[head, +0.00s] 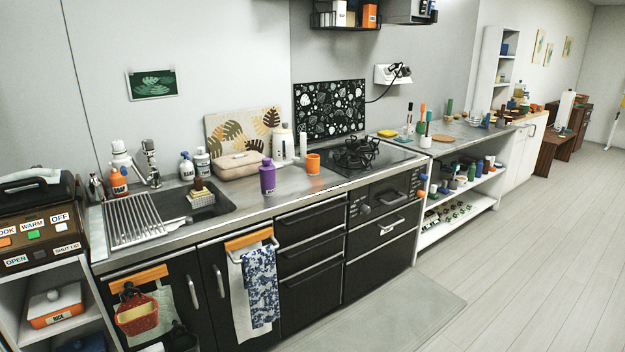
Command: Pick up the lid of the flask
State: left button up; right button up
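A purple bottle that looks like the flask (267,180) stands upright on the counter, near its front edge, between the sink and the hob. A narrower purple top, which looks like its lid (267,162), sits on it. A small pale label is on its front, too small to read. Neither of my grippers is in the head view.
An orange cup (313,163) stands to the right of the flask, and a beige case (238,164) and white kettle-like container (283,143) stand behind it. The sink (168,204) is to the left, the hob (372,158) to the right. Open floor (500,265) lies at right.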

aim_at(266, 166)
jog(key=i+u, duration=0.1)
jog(key=i, duration=0.4)
jog(key=i+l+u, duration=0.15)
jog(key=i, duration=0.35)
jog(key=i+l+u, duration=0.1)
jog(key=i, duration=0.45)
